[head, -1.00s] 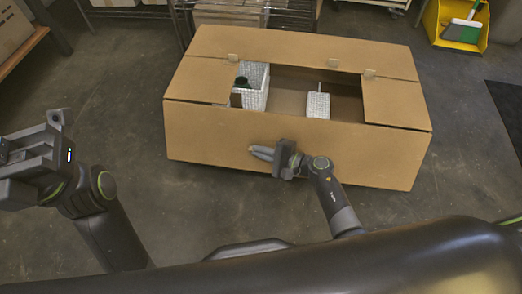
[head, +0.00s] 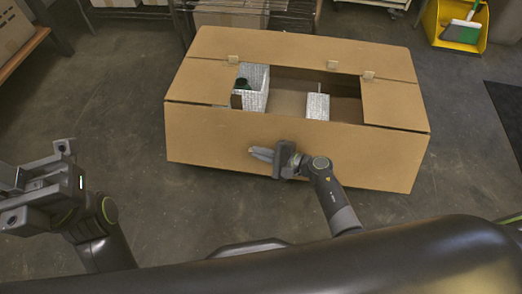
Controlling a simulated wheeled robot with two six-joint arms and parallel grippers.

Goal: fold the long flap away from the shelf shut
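A large cardboard box (head: 230,140) stands on the floor in the head view. Its long flap on the shelf side (head: 300,48) lies folded inward over the top, and the short flaps at left (head: 200,82) and right (head: 393,103) lie inward too. The middle of the top is open along the near side. The long flap away from the shelf is not seen over the opening; I cannot tell it from the near wall. My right gripper (head: 261,154) is in front of the near face, its fingers together and apparently empty. My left gripper (head: 30,185) is open and empty, left of the box.
Inside the box are a white patterned container (head: 255,97) with a dark item and another white patterned block (head: 317,107). A wire shelf (head: 295,18) stands behind the box. A yellow bin (head: 455,38) with a brush is at the upper right.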

